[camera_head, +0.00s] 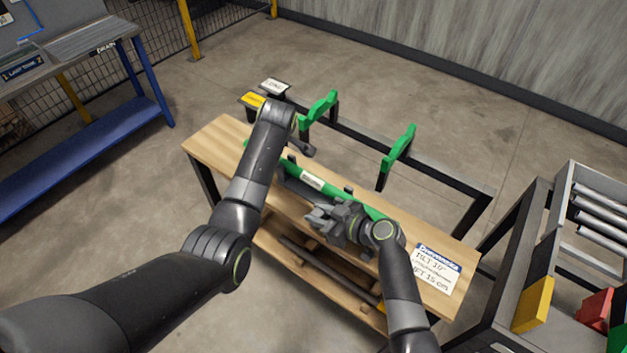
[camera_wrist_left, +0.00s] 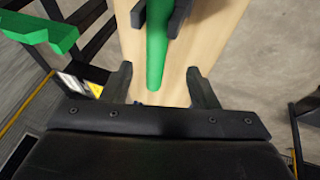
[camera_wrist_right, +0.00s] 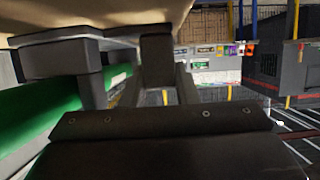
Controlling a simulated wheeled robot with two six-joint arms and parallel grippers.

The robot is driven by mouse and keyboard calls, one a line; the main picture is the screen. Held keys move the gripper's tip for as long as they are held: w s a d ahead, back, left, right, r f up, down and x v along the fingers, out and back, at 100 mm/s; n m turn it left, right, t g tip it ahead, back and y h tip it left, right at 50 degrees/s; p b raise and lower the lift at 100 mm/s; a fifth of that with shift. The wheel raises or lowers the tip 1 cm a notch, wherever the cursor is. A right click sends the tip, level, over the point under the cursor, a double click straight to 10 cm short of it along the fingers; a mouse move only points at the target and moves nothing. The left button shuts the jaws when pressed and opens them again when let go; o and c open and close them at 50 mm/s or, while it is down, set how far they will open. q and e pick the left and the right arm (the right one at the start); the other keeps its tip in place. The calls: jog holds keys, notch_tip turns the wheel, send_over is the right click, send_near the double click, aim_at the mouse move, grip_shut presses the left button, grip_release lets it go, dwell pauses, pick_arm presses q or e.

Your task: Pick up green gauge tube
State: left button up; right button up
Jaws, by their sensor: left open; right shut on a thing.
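The green gauge tube (camera_head: 347,197) lies along the wooden bench, with a white label on it and dark supports beside it. My left gripper (camera_head: 303,148) is open over the tube's far left end. In the left wrist view the tube (camera_wrist_left: 157,50) runs between its spread fingers (camera_wrist_left: 160,78); contact is not visible. My right gripper (camera_head: 318,216) is low at the tube's near side, around its middle. The right wrist view shows the green tube (camera_wrist_right: 40,115) beside the fingers. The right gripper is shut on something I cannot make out.
The wooden bench (camera_head: 225,140) has a white text card (camera_head: 437,268) at its right end and a lower shelf. A frame with green brackets (camera_head: 398,153) stands behind. A roller rack (camera_head: 600,212) is at right, a blue table (camera_head: 80,165) at left. Open floor lies between.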

pick_arm(q)
jog(key=shift+w+r+x, duration=0.1)
jog(key=shift+w+x, duration=0.1)
jog(key=shift+x, duration=1.3)
jog(key=shift+w+r+x, duration=0.1)
jog(key=shift+w+x, duration=0.1)
jog(key=shift+x, duration=2.3)
jog(key=shift+a, duration=0.15)
grip_shut()
